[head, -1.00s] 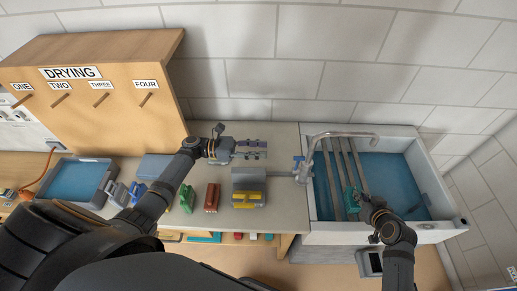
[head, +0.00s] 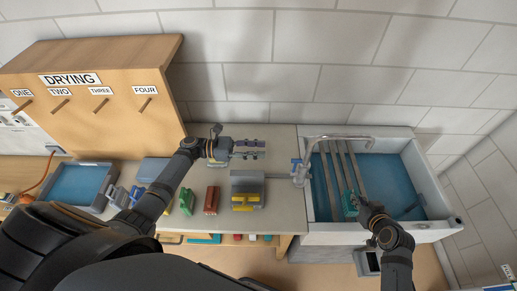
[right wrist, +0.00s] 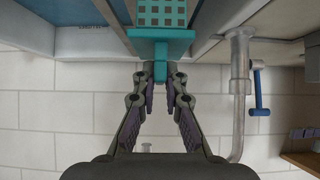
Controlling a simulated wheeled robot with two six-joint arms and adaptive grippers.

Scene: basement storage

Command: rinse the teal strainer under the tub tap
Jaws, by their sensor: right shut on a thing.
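The teal strainer (head: 350,205) is over the tub (head: 441,196), near its front edge and beside the slats. My right gripper (head: 369,212) is shut on its handle. In the right wrist view the strainer's perforated teal body (right wrist: 161,12) shows beyond my right fingertips (right wrist: 160,80), which pinch its short handle. The metal tap (head: 340,137) arches over the tub's back, behind the strainer, with a blue lever (head: 296,165) at its left. I see no water stream. My left gripper (head: 250,149) is over the counter, its fingers apart and empty.
Wooden slats (head: 343,172) cross the tub's left part above blue water (head: 385,180). On the counter (head: 275,205) stand a grey block with a yellow part (head: 248,192), a red item (head: 212,200) and a green one (head: 186,201). The DRYING board (head: 110,95) with pegs rises behind.

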